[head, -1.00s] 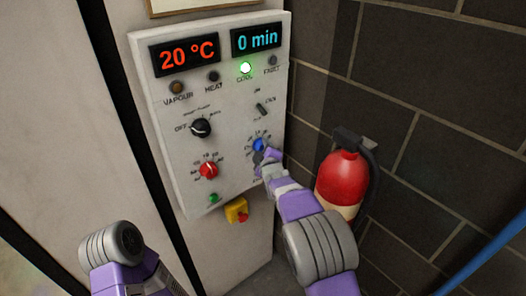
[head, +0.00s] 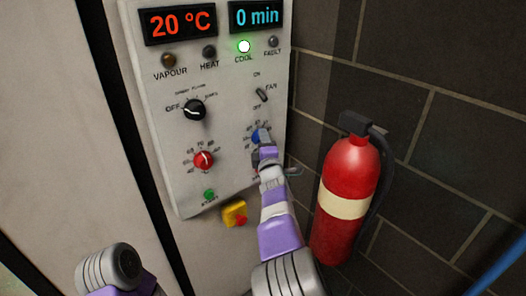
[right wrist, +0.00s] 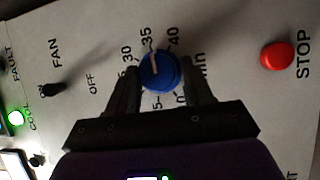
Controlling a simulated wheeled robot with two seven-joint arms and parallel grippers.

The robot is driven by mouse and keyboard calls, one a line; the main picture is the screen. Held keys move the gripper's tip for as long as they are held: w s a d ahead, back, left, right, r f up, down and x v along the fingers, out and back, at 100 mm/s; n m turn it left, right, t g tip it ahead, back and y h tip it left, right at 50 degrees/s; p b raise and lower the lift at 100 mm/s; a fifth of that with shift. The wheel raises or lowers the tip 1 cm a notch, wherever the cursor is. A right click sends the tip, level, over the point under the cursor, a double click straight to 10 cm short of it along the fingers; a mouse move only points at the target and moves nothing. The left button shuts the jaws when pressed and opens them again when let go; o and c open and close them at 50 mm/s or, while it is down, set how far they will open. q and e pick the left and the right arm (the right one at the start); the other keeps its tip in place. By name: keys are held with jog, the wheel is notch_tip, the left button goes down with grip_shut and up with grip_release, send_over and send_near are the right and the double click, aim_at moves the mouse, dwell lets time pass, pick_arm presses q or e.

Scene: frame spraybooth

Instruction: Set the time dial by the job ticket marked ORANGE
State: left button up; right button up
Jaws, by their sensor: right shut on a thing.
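The blue time dial (right wrist: 160,72) sits on the control panel. My right gripper (right wrist: 161,84) is shut on it, one dark finger on each side. The dial's white pointer line points at or very near the 35 mark; the scale also shows 30 and 40. In the head view, the blue dial (head: 257,134) is partly hidden behind my right gripper (head: 264,146). The time display (head: 256,16) reads 0 min. No job ticket shows now. My left gripper is out of view; only part of that arm shows at the lower left.
The panel (head: 228,120) also bears a red dial (head: 203,161), a black knob (head: 194,110), a fan switch (head: 262,94) and a green button (head: 209,195). COOL is lit (head: 244,47). A red STOP button (right wrist: 277,56) is near the dial. A fire extinguisher (head: 343,235) stands right.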

jog(key=shift+d+r, duration=0.1)
jog(key=shift+r, duration=0.4)
jog(key=o, duration=1)
jog(key=shift+f, duration=0.1)
jog(key=shift+c, duration=0.2)
jog(key=shift+f, duration=0.1)
jog(key=shift+s+f, duration=0.1)
jog(key=shift+s, duration=0.05)
jog(key=s, duration=0.7)
jog(key=shift+d+f, duration=0.25)
jog(key=shift+d, duration=0.2)
jog(key=shift+s, duration=0.1)
